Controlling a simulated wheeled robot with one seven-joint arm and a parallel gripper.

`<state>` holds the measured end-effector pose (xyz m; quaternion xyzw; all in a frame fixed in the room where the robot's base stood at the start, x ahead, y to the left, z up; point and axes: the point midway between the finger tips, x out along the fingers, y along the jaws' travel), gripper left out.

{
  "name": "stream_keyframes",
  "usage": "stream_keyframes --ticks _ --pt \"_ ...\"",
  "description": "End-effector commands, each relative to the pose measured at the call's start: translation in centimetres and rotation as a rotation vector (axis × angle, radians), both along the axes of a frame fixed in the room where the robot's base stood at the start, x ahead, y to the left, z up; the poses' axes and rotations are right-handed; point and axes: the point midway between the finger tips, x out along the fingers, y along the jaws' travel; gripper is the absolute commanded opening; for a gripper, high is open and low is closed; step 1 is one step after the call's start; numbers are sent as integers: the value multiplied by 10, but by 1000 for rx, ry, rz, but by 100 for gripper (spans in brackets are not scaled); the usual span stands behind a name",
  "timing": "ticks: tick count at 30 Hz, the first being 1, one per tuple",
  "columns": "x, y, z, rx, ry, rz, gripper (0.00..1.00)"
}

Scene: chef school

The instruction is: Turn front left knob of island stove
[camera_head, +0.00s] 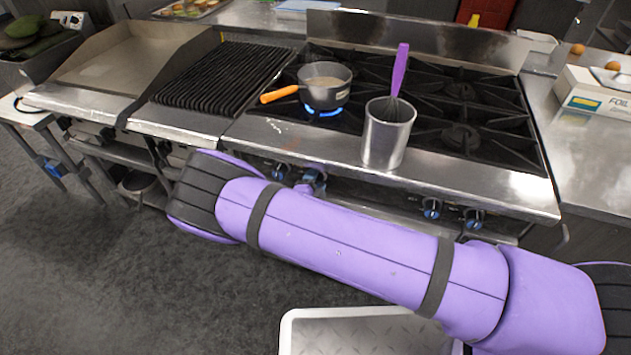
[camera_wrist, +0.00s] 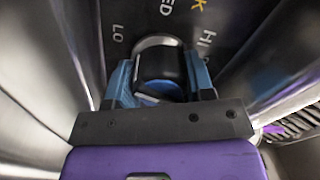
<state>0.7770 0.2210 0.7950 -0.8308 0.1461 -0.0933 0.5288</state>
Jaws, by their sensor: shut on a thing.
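The island stove (camera_head: 470,185) has a steel front with blue-faced knobs along it. In the wrist view, my gripper (camera_wrist: 158,72) has its two blue fingers on either side of a dark, round knob (camera_wrist: 158,63) with a blue face, and is shut on it. Markings "LO" and "HI" show on the dark panel around the knob. In the head view, my purple arm crosses in front of the stove and hides much of the panel. The gripper end shows only partly near the left knobs (camera_head: 281,171), so which knob it holds is hard to tell there.
A pot (camera_head: 325,84) with an orange handle sits over a lit blue flame (camera_head: 322,112) on the left burner. A metal cup (camera_head: 388,135) holding a purple-handled utensil stands at the stove's front. Two more knobs (camera_head: 432,208) are to the right. The floor at left is clear.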

Motion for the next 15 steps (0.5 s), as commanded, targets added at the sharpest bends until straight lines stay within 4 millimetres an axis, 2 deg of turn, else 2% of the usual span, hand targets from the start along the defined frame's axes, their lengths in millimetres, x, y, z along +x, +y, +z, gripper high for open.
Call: stream_keyframes --ticks 8,9,11,15 --pt "-2 0 -2 1 5 0 25" --pt "-2 0 -2 1 5 1 58" --pt "-1 0 -2 0 4 1 72" --pt "-1 0 -1 1 2 0 74"
